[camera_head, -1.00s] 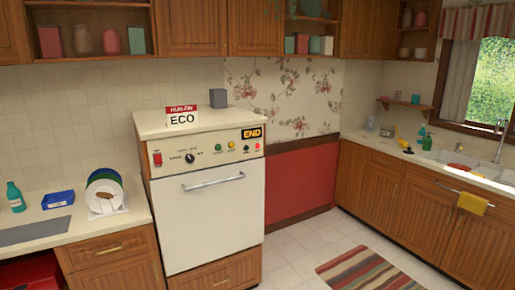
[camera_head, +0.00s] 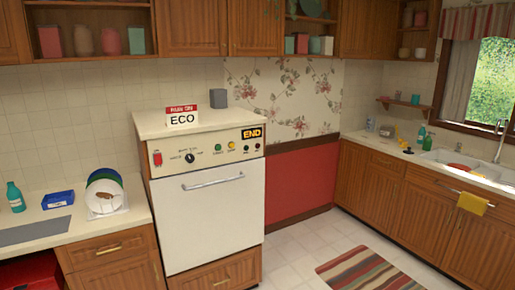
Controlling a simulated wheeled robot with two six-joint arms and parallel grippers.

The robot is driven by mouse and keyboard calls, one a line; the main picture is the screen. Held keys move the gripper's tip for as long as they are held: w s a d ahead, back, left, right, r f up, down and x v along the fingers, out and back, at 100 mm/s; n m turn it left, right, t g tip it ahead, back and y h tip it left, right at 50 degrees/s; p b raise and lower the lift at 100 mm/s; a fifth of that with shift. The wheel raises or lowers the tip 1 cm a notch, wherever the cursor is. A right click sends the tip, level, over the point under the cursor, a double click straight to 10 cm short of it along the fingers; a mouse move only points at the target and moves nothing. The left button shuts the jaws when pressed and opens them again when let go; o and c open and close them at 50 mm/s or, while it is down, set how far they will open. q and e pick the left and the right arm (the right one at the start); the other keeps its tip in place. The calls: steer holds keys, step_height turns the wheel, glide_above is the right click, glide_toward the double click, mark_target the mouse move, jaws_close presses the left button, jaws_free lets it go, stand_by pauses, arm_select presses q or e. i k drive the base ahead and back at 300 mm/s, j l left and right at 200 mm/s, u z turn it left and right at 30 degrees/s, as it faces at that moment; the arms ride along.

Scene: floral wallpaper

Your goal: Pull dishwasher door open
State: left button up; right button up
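The dishwasher (camera_head: 208,222) is a white-fronted unit standing in the middle left of the head view. Its door is shut and upright. A silver bar handle (camera_head: 213,181) runs across the top of the door. Above it is a control panel (camera_head: 205,155) with a red switch at the left, a dark knob, several small coloured buttons and a yellow END label. A sign reading ECO (camera_head: 182,116) stands on its top. Neither of my grippers is in view.
A counter with a dish rack of plates (camera_head: 105,194), a blue tray (camera_head: 58,199) and a green bottle (camera_head: 15,197) is at the left. A striped rug (camera_head: 368,272) lies on the floor at front right. Tiled floor before the dishwasher is clear.

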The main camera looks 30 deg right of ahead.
mark_target(202, 217)
steer(key=i+l+z, duration=0.45)
steer(key=i+z, duration=0.15)
steer(key=i, duration=0.25)
